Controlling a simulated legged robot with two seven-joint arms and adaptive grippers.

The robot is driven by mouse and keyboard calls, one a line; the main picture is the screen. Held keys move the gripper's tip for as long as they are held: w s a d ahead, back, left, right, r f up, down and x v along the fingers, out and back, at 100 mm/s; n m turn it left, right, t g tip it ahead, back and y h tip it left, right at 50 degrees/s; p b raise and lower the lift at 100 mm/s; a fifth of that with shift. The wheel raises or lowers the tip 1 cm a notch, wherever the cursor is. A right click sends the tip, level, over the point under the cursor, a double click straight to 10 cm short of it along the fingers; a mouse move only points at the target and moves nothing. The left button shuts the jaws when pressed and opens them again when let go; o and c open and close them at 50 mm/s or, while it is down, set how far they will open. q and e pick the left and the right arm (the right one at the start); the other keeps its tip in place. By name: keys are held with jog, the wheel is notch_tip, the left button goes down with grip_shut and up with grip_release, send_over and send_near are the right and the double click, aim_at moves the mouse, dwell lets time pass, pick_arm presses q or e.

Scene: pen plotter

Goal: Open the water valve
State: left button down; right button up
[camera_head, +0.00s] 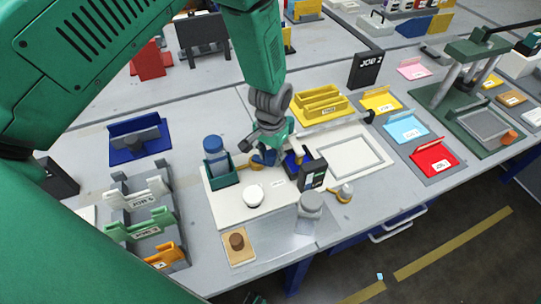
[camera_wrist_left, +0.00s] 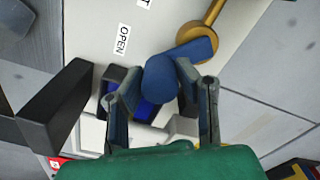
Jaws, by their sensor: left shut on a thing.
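The water valve has a blue lever handle (camera_wrist_left: 195,50) over a round brass body (camera_wrist_left: 198,32) in the left wrist view. A brass pipe runs up and right from it. The rounded blue handle end lies between the two fingers of my left gripper (camera_wrist_left: 158,92), which is shut on it. An OPEN label (camera_wrist_left: 123,39) is on the white panel left of the handle. In the head view my left gripper (camera_head: 268,148) reaches down to the blue handle (camera_head: 265,158), partly hiding it. My right gripper is not in view.
A blue-capped bottle in a green holder (camera_head: 222,178) stands left of the valve. A black and blue box (camera_head: 313,175) stands close on the right. Colored trays lie right.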

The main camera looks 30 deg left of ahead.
aim_at(272, 152)
pick_arm(q)
jog(key=shift+w, duration=0.2)
jog(key=c, duration=1.2)
grip_release()
notch_tip(272, 152, up, 12)
jog(key=shift+f, duration=0.1)
